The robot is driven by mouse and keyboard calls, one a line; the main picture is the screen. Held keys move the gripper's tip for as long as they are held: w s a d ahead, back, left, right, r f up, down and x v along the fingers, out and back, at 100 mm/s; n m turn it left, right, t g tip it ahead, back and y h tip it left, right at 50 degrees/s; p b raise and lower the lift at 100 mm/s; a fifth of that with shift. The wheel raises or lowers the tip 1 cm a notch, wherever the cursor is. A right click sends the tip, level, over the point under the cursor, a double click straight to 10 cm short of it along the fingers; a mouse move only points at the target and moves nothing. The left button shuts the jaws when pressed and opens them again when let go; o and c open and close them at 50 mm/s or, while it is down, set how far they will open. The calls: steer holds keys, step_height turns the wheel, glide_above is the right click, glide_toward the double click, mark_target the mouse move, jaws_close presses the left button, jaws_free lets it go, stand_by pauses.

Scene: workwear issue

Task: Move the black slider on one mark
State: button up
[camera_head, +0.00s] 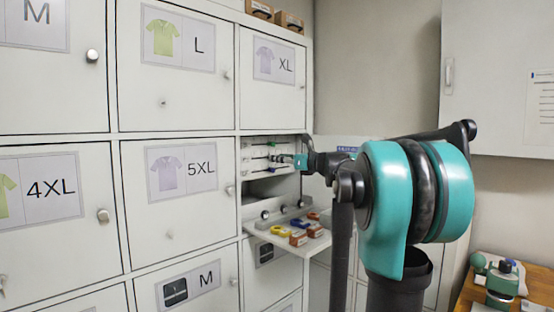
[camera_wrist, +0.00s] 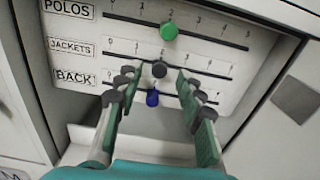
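In the wrist view, a panel (camera_wrist: 225,47) carries three slotted scales labelled POLOS, JACKETS and BACK. The black slider (camera_wrist: 159,69) is on the middle JACKETS scale, near the 2 mark as far as I can tell. A green slider (camera_wrist: 169,31) sits on the POLOS scale above, at about 2. A blue slider (camera_wrist: 152,97) sits on the BACK scale below. My gripper (camera_wrist: 156,75) is open, with one finger on each side of the black slider and visible gaps to it. In the head view, my gripper (camera_head: 299,160) reaches into the open compartment; its fingers are small there.
Closed lockers with shirt-size labels surround the compartment; a 5XL door (camera_head: 185,205) is on its left. Below the panel, a shelf (camera_head: 283,242) holds several small coloured items. A wooden table (camera_head: 470,291) with objects stands at the lower right.

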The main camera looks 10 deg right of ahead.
steer(key=shift+x, duration=0.9)
jaws_close()
